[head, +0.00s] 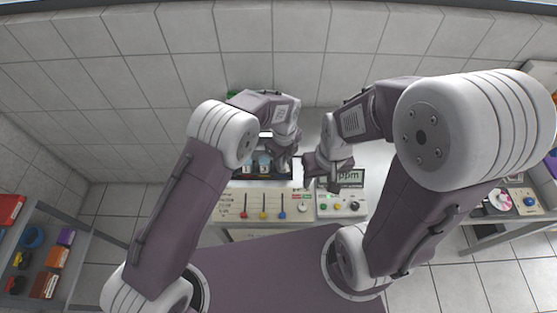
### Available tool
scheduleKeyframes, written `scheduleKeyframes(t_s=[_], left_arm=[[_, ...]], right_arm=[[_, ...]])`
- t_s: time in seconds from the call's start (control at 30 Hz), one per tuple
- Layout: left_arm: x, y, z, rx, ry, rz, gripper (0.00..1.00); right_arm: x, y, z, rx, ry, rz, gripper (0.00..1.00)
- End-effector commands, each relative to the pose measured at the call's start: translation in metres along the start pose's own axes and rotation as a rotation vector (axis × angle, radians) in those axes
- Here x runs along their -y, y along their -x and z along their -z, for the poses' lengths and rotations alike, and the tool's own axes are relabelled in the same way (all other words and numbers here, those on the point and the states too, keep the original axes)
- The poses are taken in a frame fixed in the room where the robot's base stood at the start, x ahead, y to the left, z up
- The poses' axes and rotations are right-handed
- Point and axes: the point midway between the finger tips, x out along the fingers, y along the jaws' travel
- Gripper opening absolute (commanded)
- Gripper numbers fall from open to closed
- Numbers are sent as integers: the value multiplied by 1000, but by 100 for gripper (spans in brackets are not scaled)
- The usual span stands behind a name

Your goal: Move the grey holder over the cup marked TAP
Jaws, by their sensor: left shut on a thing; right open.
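My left gripper (283,163) is above the back of the bench unit, beside a dark recess with small pale-blue cups (262,161). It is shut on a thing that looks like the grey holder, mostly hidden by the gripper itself. The markings on the cups are too small to read, so I cannot tell which is marked TAP. My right gripper (321,184) is open and empty, lower and to the right, in front of the meter showing "ppm" (350,177).
A cream control panel (240,206) with red, yellow and blue levers lies in front of the recess. A meter panel with knobs (338,206) adjoins it. A shelf with coloured boxes (57,257) stands at left, and another bench (510,207) at right.

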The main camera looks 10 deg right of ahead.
Motion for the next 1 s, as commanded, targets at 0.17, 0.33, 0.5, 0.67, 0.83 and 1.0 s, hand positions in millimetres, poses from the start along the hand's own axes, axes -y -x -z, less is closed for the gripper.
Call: scheduleKeyframes(t_s=[0.17, 0.33, 0.5, 0.67, 0.83, 1.0], left_arm=[[1, 0, 0, 0, 1, 5, 0], [1, 0, 0, 0, 1, 4, 45], [0, 0, 0, 0, 1, 3, 45], [2, 8, 0, 1, 0, 6, 45], [3, 43, 0, 2, 0, 9, 45], [3, 76, 0, 1, 0, 5, 45]], right_arm=[[0, 0, 0, 0, 0, 0, 51], [0, 0, 0, 0, 0, 0, 51], [0, 0, 0, 0, 0, 0, 51], [0, -6, -1, 0, 0, 0, 51], [0, -22, -2, 0, 0, 0, 51], [-1, -28, -3, 0, 0, 0, 51]])
